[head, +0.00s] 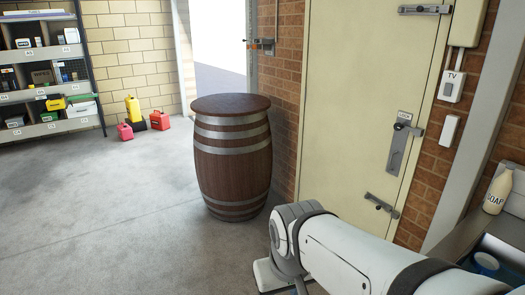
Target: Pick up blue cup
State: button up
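A blue round object (486,263), which looks like a cup, is low at the right edge of the head view. It is on or in a dark area by the counter, and my white arm partly hides the space in front of it. It is small and cut close to the frame edge, so its full shape is unclear. My arm crosses the lower right, with its bent joint in front of the door. My gripper's fingers do not show.
A wooden barrel (232,165) stands beside the closed cream door (350,100). A stocked shelf (50,131) and red and yellow cans (160,121) are at back left. The grey floor at left is clear.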

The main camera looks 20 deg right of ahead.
aim_at(484, 264)
jog(key=i, duration=2.45)
jog(key=z, duration=4.3)
jog(key=i, duration=1)
jog(key=z, duration=0.05)
